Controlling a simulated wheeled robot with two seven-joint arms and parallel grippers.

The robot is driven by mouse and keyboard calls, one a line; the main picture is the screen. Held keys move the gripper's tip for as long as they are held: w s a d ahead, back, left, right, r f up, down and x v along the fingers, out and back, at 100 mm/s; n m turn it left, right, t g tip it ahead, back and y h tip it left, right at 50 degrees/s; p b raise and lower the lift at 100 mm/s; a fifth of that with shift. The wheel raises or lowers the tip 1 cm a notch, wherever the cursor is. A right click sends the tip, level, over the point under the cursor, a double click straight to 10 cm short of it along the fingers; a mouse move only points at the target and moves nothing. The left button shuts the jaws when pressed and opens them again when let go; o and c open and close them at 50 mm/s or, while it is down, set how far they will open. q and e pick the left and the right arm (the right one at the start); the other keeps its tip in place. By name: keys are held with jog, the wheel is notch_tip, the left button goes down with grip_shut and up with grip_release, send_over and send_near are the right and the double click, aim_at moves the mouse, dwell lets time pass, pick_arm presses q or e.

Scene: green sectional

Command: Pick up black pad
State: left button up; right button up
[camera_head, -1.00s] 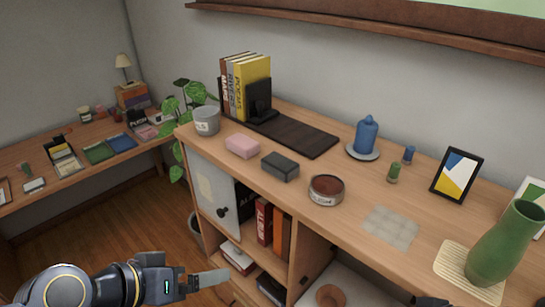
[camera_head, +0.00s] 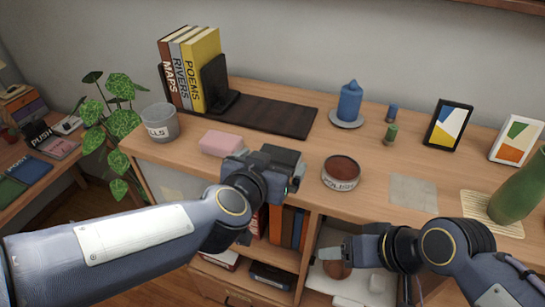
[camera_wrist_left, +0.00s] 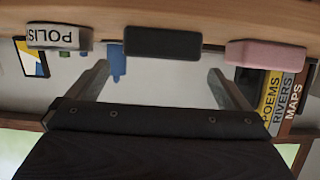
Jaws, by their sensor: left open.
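The black pad (camera_head: 286,154) is a dark, rounded block on the wooden cabinet top, between a pink block and a round tin. My left gripper (camera_head: 268,172) is at the front of it and partly covers it in the head view. In the left wrist view the black pad (camera_wrist_left: 162,42) lies beyond and between the two spread fingers of the open left gripper (camera_wrist_left: 158,72), with nothing held. My right gripper (camera_head: 328,253) is lower, in front of the shelves; its finger opening cannot be made out.
The pink block (camera_head: 221,143) is close on the left and the tin (camera_head: 341,174) close on the right. A dark mat (camera_head: 270,115) with books (camera_head: 190,70) lies behind. A green vase (camera_head: 520,190) is far right.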

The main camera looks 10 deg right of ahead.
aim_at(278, 155)
pick_arm(q)
jog(key=b+x, duration=0.1)
jog(key=x, duration=0.4)
jog(key=shift+a+f+b, duration=0.2)
jog(key=shift+b, duration=0.15)
jog(key=shift+w+d+f, duration=0.1)
jog(key=shift+w+d, duration=0.3)
jog(key=c, duration=0.9)
